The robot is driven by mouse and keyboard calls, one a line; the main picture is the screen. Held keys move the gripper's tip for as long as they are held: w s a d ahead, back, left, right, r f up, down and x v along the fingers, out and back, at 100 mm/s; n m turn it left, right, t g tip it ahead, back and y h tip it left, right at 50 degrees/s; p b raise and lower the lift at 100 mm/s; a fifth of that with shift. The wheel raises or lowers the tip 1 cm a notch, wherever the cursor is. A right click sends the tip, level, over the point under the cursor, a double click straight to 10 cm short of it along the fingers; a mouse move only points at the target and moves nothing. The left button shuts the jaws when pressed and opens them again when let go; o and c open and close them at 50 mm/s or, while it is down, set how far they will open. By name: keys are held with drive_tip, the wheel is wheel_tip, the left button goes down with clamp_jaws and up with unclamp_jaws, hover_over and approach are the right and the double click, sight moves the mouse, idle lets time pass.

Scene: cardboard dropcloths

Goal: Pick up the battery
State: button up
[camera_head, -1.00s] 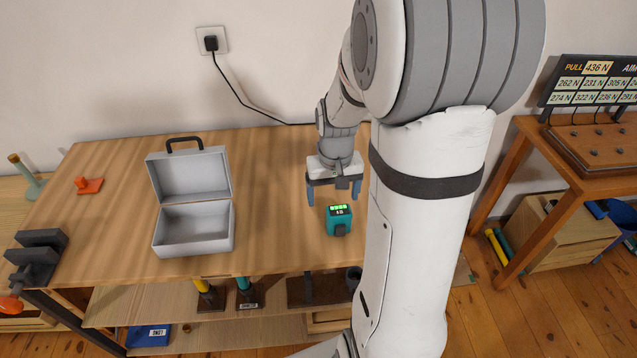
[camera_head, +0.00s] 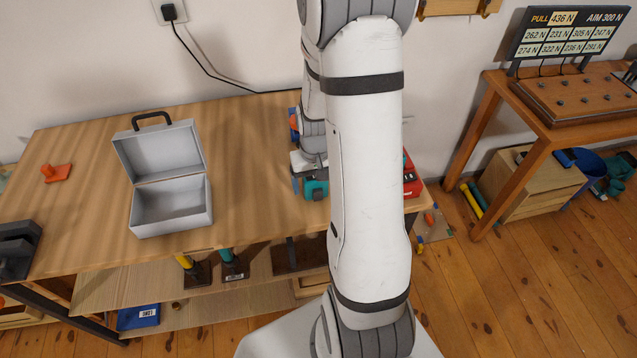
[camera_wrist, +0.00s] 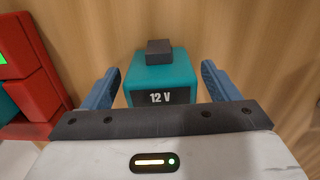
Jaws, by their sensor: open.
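The battery is a teal block with a dark top piece and a "12 V" label; in the wrist view the battery (camera_wrist: 160,75) sits between the two blue fingers of my gripper (camera_wrist: 160,85). The fingers are open, with a visible gap on each side of it. In the head view the battery (camera_head: 315,188) stands on the wooden table near its front edge, partly hidden by my gripper (camera_head: 308,180), which is low over it. My arm hides part of the table there.
An open grey case (camera_head: 170,205) stands on the table left of the battery. A red device (camera_head: 411,178) is on the right, partly behind my arm; a red object (camera_wrist: 30,75) shows at left in the wrist view. The table between case and battery is clear.

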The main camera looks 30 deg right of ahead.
drive_tip(key=c, duration=1.2)
drive_tip(key=shift+r, duration=0.1)
